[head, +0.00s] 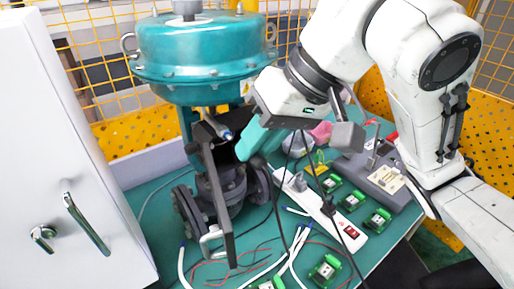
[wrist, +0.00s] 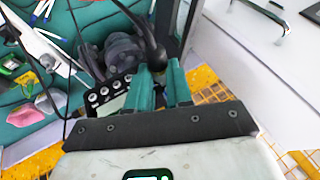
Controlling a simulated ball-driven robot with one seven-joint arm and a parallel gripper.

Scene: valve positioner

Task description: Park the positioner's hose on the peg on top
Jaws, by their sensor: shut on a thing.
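The valve has a teal domed actuator (head: 195,55) above a dark body. The dark positioner (head: 203,132) is mounted below the dome, partly behind my gripper (head: 240,138). In the wrist view, my gripper (wrist: 160,78) has its teal fingers close together around a black hose (wrist: 153,45), which curves up between the fingertips. In the head view, the fingertips are beside the positioner's upper part, and a small pale-blue fitting shows near them. I cannot clearly make out the peg. A dark panel with several round pale ports (wrist: 112,92) is just left of the fingers in the wrist view.
A white cabinet (head: 65,150) with metal handles stands at the left. The green table (head: 155,205) carries a white power strip (head: 335,215), several green modules (head: 325,270), loose cables and a grey device (head: 380,178). Yellow mesh fencing (head: 105,75) is behind.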

